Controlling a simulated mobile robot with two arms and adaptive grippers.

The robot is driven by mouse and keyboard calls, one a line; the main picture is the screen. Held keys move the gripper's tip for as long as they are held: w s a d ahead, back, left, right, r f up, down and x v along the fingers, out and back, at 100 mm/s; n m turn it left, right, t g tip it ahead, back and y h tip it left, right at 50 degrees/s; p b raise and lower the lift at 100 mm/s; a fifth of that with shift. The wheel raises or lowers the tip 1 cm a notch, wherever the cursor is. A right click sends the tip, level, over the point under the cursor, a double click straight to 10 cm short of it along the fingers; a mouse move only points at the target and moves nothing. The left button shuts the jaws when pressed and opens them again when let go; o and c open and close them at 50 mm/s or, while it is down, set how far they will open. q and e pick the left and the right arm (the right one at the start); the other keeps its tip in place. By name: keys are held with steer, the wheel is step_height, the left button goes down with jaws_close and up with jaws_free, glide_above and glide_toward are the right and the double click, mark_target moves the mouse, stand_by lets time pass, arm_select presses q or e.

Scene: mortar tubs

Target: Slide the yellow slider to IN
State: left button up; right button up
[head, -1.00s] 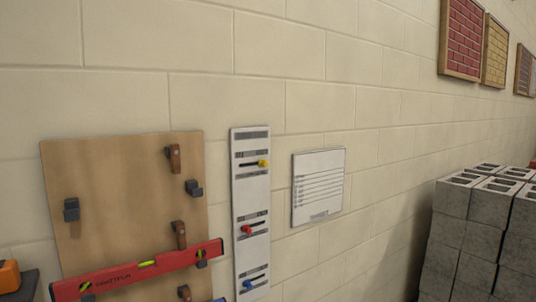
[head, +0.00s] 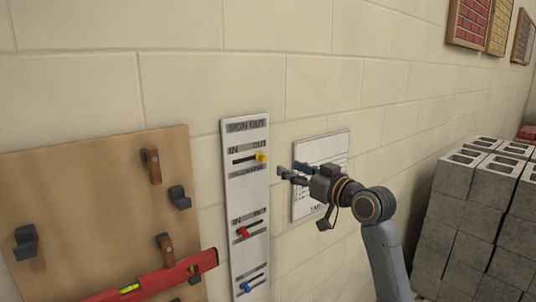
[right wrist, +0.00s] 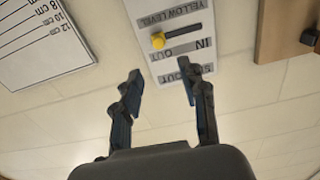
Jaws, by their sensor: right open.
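The yellow slider (head: 262,157) is a small knob at the right end of its short dark slot, under the OUT label, on the white sign-out board (head: 247,200). IN stands above the slot's left end. In the right wrist view the picture is turned over, and the yellow slider (right wrist: 158,40) sits at the slot's OUT end, beyond my fingertips. My right gripper (head: 290,173) is open and empty, just right of the slider and apart from it. Its two fingers (right wrist: 160,75) point toward the board. My left gripper is not in view.
Below on the board are a red slider (head: 243,232) and a blue slider (head: 245,287). A wooden panel (head: 90,210) with hooks and a red level (head: 165,280) hangs left. A white chart (head: 312,150) is behind my right gripper. Grey blocks (head: 475,205) are stacked right.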

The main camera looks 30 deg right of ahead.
mark_target(265, 159)
steer(key=w+p, duration=0.1)
steer(key=w, duration=0.2)
steer(key=w+p, duration=0.1)
steer(key=w, duration=0.2)
steer(key=shift+w+a, duration=0.2)
steer(key=shift+w, duration=0.05)
steer(key=w+p, duration=0.1)
steer(key=w, duration=0.3)
steer(key=shift+a+p, duration=0.15)
steer(key=shift+p, duration=0.15)
steer(key=shift+w+f, duration=0.15)
steer(key=shift+f, duration=0.05)
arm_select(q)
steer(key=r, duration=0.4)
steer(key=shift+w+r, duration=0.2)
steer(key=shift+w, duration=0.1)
arm_select(e)
jaws_close()
